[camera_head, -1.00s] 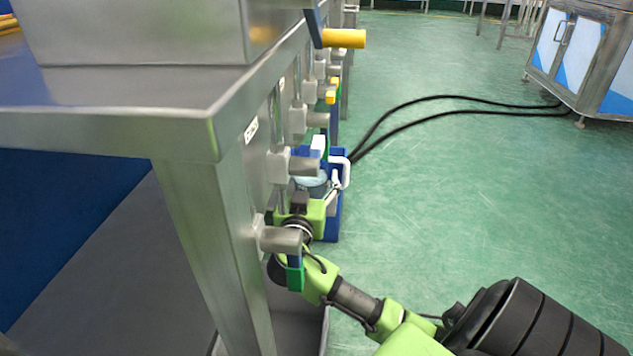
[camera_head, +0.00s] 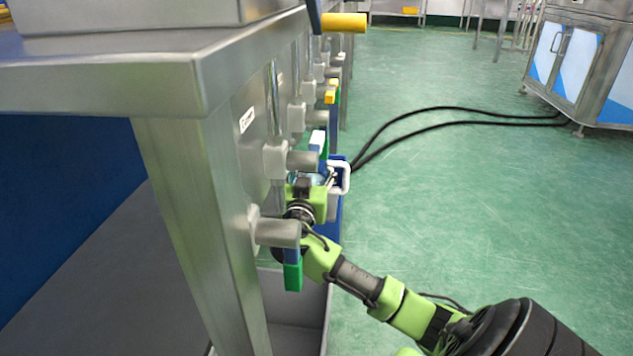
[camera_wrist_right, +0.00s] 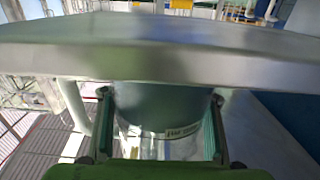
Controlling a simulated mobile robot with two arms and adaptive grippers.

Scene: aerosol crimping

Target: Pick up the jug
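The jug (camera_wrist_right: 160,105) is a grey-blue, see-through vessel with a small label band. In the head view its white handle (camera_head: 345,178) shows under the bench edge, with most of its body hidden behind my right gripper (camera_head: 312,190). In the right wrist view, the two fingers of my right gripper (camera_wrist_right: 160,128) stand far apart, one on each side of the jug. They are very close to its wall; whether they press on it cannot be told. My left gripper is not in view.
The steel bench (camera_head: 100,85) overhangs the jug, and its edge (camera_wrist_right: 160,68) crosses the right wrist view. Several valves (camera_head: 278,232) stick out along the bench front. A blue object (camera_head: 335,222) is below the handle.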

